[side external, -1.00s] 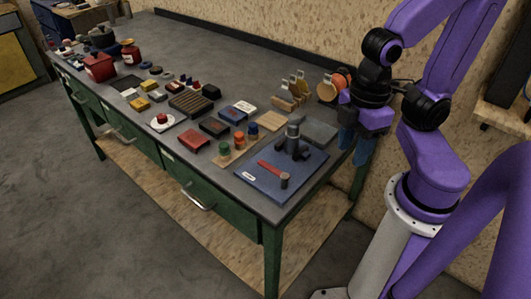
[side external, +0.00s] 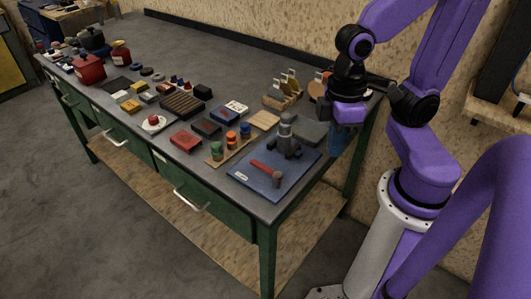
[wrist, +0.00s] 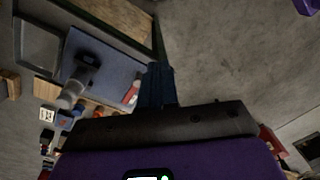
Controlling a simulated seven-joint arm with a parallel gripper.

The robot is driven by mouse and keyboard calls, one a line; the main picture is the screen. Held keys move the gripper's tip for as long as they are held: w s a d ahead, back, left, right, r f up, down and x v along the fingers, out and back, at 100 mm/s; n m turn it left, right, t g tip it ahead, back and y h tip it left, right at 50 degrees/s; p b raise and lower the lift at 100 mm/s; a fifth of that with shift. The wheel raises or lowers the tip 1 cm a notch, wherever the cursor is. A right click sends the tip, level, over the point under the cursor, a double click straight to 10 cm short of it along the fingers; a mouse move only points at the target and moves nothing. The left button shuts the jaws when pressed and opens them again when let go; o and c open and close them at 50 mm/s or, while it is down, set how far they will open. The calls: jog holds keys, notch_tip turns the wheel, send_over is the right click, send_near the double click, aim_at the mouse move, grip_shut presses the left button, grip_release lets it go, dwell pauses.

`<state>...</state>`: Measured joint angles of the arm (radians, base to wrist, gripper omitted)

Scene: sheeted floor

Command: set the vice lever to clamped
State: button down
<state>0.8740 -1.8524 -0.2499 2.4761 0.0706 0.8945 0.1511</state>
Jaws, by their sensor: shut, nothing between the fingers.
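A blue board (side external: 245,185) lies at the near right end of the bench. A grey, post-like fixture (side external: 286,135) stands on its far part, probably the vice. In the wrist view the board (wrist: 118,62), the fixture (wrist: 86,72) and the red lever (wrist: 133,91) lie left of my fingers. My gripper (side external: 337,152) is shut and empty, its blue fingers pointing down right of the board, apart from the lever. The fingers also show in the wrist view (wrist: 157,82).
A wooden holder with green, orange and blue knobs (side external: 231,148) stands left of the board. A dark grey plate (side external: 309,132) lies behind the fixture. Red and dark boxes (side external: 186,139) lie farther left. The bench's back strip is fairly clear.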

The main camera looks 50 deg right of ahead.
jog(key=w+d+f+m+y, duration=0.1)
jog(key=w+d+m+y, duration=0.1)
jog(key=w+m, duration=0.7)
jog(key=w+d+f+m+y, duration=0.1)
jog(key=w+m, duration=0.8)
jog(key=m, duration=0.9)
jog(key=shift+w+d+f+y, duration=0.15)
jog(key=shift+d+f+y, duration=0.25)
jog(key=shift+d+f, duration=0.3)
jog(key=shift+f, duration=0.15)
jog(key=x, duration=0.9)
jog(key=shift+w+a+f, duration=0.1)
jog(key=shift+a+f, duration=0.05)
jog(key=shift+f, duration=0.2)
